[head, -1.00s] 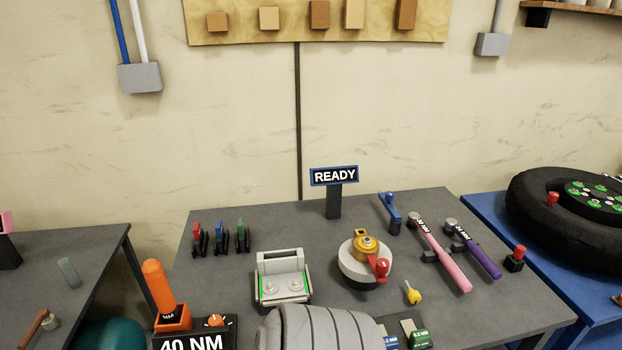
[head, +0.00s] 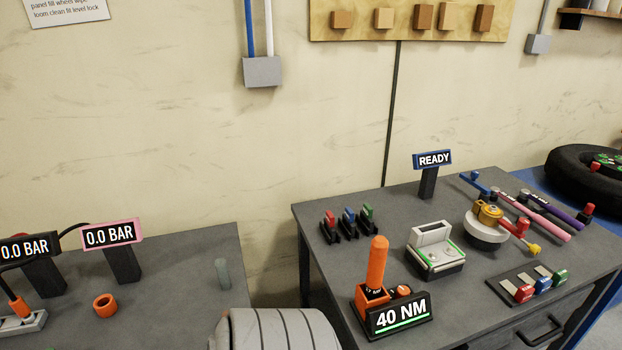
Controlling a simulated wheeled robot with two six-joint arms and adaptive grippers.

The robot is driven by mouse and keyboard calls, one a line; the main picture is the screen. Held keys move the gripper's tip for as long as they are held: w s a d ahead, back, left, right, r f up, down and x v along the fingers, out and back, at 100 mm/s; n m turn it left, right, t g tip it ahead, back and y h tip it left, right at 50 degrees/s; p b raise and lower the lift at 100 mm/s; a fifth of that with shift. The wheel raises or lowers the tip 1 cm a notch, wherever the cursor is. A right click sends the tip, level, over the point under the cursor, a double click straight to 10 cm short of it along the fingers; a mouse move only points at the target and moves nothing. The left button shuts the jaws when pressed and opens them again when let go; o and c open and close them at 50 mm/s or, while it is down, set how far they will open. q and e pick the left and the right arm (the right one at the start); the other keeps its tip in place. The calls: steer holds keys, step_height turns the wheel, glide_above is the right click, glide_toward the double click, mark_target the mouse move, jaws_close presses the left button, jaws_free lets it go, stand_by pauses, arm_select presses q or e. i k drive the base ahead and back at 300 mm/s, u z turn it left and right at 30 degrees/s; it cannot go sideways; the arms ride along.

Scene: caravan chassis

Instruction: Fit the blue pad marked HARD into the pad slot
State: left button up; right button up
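On the dark grey bench at the right, a blue piece (head: 349,216) stands in a black holder between a red piece (head: 330,218) and a green one (head: 368,211). A second blue piece (head: 542,283) lies on a dark tray at the front right. No HARD marking is readable on either, so I cannot tell which is the pad. A light grey fixture (head: 434,253) with green strips stands mid-bench; I cannot tell whether it holds the pad slot. Neither of my grippers shows; only a ribbed grey part of mine is at the bottom.
An orange handle (head: 377,262) stands in an orange base by the 40 NM display (head: 401,316). A round white base with a gold valve (head: 488,215) and pink and purple tools are at the right. A gap separates the left bench (head: 180,265).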

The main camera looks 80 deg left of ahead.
mark_target(433, 236)
steer(key=k, duration=0.4)
steer(key=u, duration=0.8)
